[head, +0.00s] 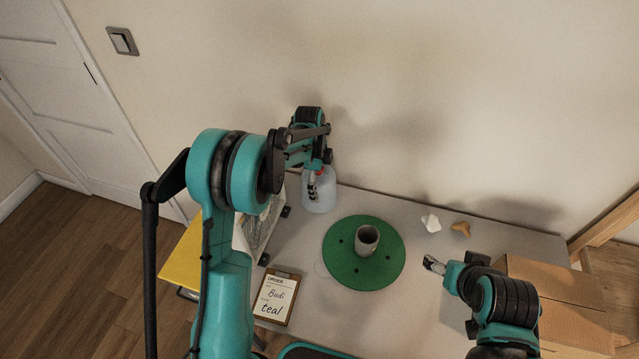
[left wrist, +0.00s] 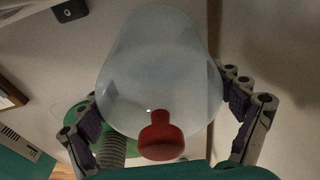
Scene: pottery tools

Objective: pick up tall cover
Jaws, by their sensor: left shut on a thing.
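The tall cover (head: 321,196) is a pale, translucent dome with a red knob, near the back edge of the table. It fills the middle of the left wrist view (left wrist: 160,60), its red knob pointing toward the camera. My left gripper (head: 314,182) is at the cover, with one finger on each side of it in the left wrist view (left wrist: 160,112), shut on it. I cannot tell whether the cover's rim touches the table. My right gripper (head: 433,265) is apart from it, over the right of the table; its jaw opening is too small to tell.
A green round disc (head: 340,262) carries a grey hollow cylinder (head: 367,240). A white piece (head: 431,223) and a brown piece (head: 461,229) lie behind. An order clipboard (head: 277,297) lies at front left. A cardboard box (head: 560,295) stands at right. The wall is close behind.

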